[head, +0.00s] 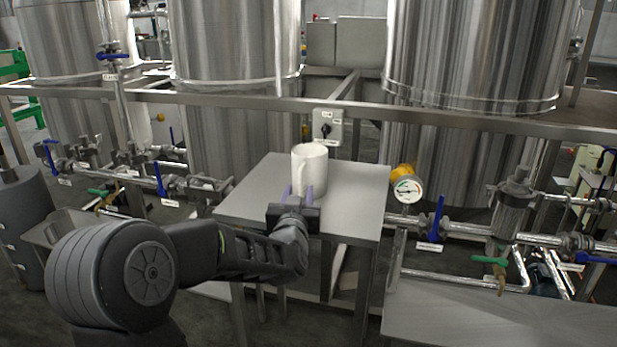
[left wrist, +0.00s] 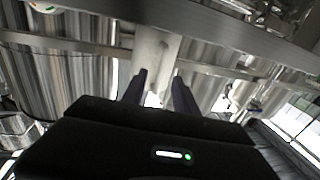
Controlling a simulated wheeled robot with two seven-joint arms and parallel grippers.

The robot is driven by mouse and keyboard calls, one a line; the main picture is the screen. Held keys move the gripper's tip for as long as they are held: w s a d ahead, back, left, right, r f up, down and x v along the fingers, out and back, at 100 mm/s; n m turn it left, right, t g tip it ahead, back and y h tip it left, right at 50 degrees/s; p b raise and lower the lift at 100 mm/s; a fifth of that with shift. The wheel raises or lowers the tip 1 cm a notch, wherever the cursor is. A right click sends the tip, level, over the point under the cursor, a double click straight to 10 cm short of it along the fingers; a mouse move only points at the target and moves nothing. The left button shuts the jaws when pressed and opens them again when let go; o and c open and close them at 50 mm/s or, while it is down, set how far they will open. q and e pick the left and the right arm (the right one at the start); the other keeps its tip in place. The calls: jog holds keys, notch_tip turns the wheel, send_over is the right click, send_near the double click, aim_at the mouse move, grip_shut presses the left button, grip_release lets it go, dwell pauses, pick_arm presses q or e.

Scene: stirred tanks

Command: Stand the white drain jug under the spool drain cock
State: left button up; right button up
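The white drain jug (head: 314,166) stands upright on a small grey metal table, its handle toward the left and front. My left gripper (head: 299,192) is at the jug's near side, low by the handle. In the left wrist view its two fingers (left wrist: 160,82) are apart, with the pale jug (left wrist: 155,47) just beyond and between them; I cannot tell whether they touch it. A green-handled cock (head: 491,260) is on the pipework at right, and another (head: 104,194) at left; I cannot tell which is the spool drain cock. My right gripper is not in view.
The small table (head: 252,192) has bare room around the jug. A switch box (head: 327,127) and a metal rail (head: 250,103) are behind it. A gauge (head: 407,189) and blue-handled valve (head: 437,218) stand right of it. A low bench (head: 480,318) at front right is clear.

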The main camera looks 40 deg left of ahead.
aim_at(300, 185)
pick_arm(q)
jog(key=x, duration=0.5)
jog(key=shift+f, duration=0.15)
jog(key=shift+c, duration=0.5)
grip_shut()
dwell(1.1)
